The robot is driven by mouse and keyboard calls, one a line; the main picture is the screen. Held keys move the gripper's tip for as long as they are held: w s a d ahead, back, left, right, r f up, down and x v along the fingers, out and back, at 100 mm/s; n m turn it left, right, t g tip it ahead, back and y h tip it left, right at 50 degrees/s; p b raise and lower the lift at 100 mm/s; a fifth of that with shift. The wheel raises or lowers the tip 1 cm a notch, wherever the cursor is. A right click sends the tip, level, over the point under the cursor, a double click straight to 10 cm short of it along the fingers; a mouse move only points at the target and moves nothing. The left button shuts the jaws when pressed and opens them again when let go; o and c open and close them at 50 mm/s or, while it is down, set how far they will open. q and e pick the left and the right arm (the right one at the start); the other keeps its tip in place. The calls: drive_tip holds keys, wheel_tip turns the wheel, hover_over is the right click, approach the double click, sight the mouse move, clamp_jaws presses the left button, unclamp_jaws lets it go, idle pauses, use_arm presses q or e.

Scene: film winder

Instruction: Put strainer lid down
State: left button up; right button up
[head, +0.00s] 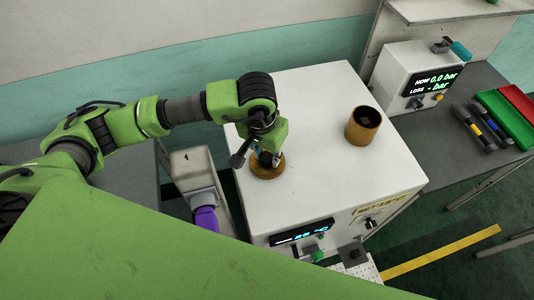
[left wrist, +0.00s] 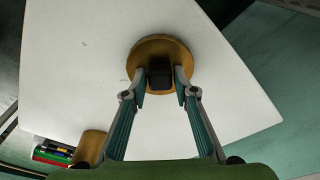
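The strainer lid (head: 265,172) is a brown round disc on the white machine's top, in the middle of the head view. In the left wrist view the lid (left wrist: 160,45) has a dark block-shaped knob (left wrist: 160,73) at its centre. My left gripper (head: 268,158) points down over the lid. Whether the lid's underside touches the top is hard to tell. A brown open cylinder (head: 363,127), dark inside, stands to the right, apart from the lid. My right gripper is not in view.
The white machine top (head: 310,100) is clear around the cylinder. A gauge box (head: 411,80) stands beyond on a dark table, with pens (head: 475,130) and green and red trays (head: 505,118). A purple object (head: 206,218) is left of the machine.

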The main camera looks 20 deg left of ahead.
sight(264, 166)
use_arm(q)
drive_tip(key=shift+o, duration=0.2)
drive_tip(key=shift+r, duration=0.45)
wheel_tip(264, 166, up, 11)
drive_tip(key=s+b, duration=0.1)
drive_tip(key=b, duration=0.3)
drive_tip(key=shift+s+a+r, duration=0.15)
drive_tip(key=shift+s+a, duration=0.05)
drive_tip(key=shift+s, duration=0.2)
drive_tip(key=shift+s, duration=0.1)
